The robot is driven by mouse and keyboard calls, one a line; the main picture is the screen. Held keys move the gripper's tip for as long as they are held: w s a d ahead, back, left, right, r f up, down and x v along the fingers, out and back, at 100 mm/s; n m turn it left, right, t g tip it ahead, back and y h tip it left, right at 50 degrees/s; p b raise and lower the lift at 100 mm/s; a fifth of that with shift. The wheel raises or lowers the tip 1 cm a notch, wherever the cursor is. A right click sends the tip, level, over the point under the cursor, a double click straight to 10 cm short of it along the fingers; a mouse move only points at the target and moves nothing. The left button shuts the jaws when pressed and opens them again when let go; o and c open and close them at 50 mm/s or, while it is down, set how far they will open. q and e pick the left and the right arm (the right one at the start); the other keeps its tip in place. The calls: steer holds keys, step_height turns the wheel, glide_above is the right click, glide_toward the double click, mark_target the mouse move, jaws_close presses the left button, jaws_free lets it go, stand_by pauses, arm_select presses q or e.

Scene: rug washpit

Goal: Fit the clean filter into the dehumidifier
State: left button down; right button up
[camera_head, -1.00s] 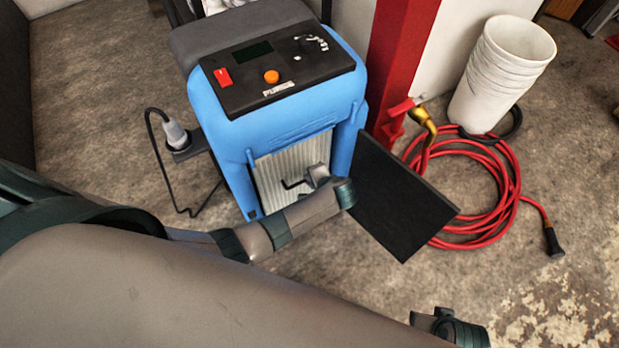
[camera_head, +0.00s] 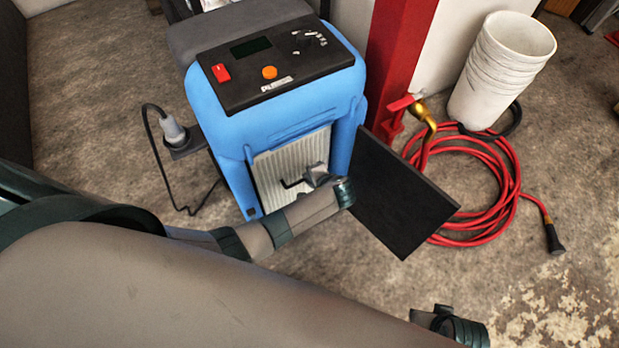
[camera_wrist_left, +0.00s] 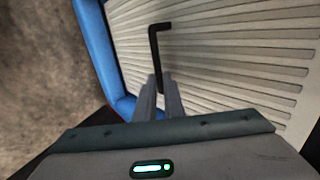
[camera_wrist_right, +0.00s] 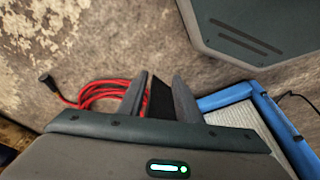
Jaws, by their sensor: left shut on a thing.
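The blue dehumidifier (camera_head: 290,135) stands upright with its front opening facing me. A pale pleated filter (camera_head: 272,180) lies within that opening; it also fills much of the left wrist view (camera_wrist_left: 235,55). I cannot tell how deep it sits. My left gripper (camera_head: 310,179) is in front of the filter, shut on its thin black bent handle (camera_wrist_left: 154,45). A flat black panel (camera_head: 400,200), seemingly the door, stands swung out at the machine's right side. My right gripper (camera_wrist_right: 160,95) is open and empty in the right wrist view, short of the black panel.
A red hose (camera_head: 480,220) lies coiled on the floor right of the panel, near a brass tap (camera_head: 424,116) and a red post (camera_head: 398,65). White stacked buckets (camera_head: 500,75) stand behind. A plug and cord (camera_head: 175,135) hang at the machine's left. Floor at front right is clear.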

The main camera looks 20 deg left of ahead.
arm_select(q)
steer(key=c, duration=1.8)
jaws_free()
steer(key=shift+o, duration=0.2)
steer(key=shift+f, duration=0.1)
arm_select(e)
steer(key=shift+f, duration=0.2)
